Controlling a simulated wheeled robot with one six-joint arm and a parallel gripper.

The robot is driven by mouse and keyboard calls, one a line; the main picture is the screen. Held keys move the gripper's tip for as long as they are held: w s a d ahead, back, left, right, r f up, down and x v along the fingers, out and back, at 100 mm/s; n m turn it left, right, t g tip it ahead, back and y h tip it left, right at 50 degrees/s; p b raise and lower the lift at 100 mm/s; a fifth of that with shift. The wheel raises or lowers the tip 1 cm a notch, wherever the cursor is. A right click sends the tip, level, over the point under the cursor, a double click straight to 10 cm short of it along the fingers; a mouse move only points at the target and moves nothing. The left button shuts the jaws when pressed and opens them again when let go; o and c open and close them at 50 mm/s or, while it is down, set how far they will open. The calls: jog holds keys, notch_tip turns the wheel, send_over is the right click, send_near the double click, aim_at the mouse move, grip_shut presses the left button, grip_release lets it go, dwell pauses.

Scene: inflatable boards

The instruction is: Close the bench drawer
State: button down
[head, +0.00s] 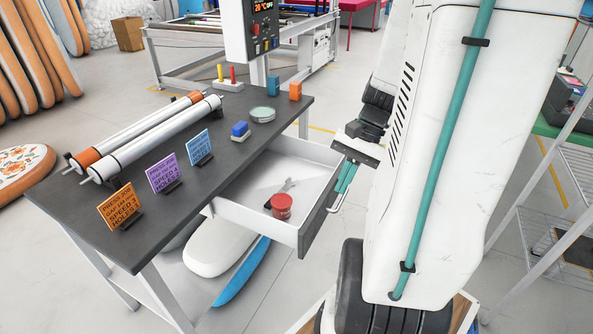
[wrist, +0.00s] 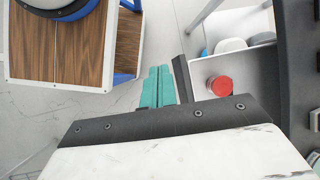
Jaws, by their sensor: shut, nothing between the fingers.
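The bench drawer (head: 250,211) is pulled well out of the dark-topped bench (head: 75,209). It is a white box with a dark front panel (head: 320,213) and a silver bar handle (head: 338,197). My gripper (head: 342,187) has teal fingers, shut and empty, by the outer side of the drawer front near the handle. In the wrist view the fingers (wrist: 160,72) are beside the dark front (wrist: 182,79), with the jar (wrist: 220,86) beyond it. I cannot tell whether they touch.
The bench top holds white rollers (head: 155,140), several sign cards (head: 163,173), a blue block (head: 240,130) and a round dish (head: 262,114). A white board (head: 218,250) and a blue board (head: 241,275) lie under the drawer. A wood-panelled cart (wrist: 60,45) stands left in the wrist view.

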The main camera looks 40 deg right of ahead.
jog(key=s+d+f+m+t+h, duration=0.3)
jog(key=d+f+m+t, duration=0.6)
jog(key=d+f+m, duration=1.05)
jog(key=w+a+f+n, duration=0.1)
jog(key=w+a+f, duration=0.2)
jog(key=w, duration=0.6)
jog(key=shift+w+f, duration=0.25)
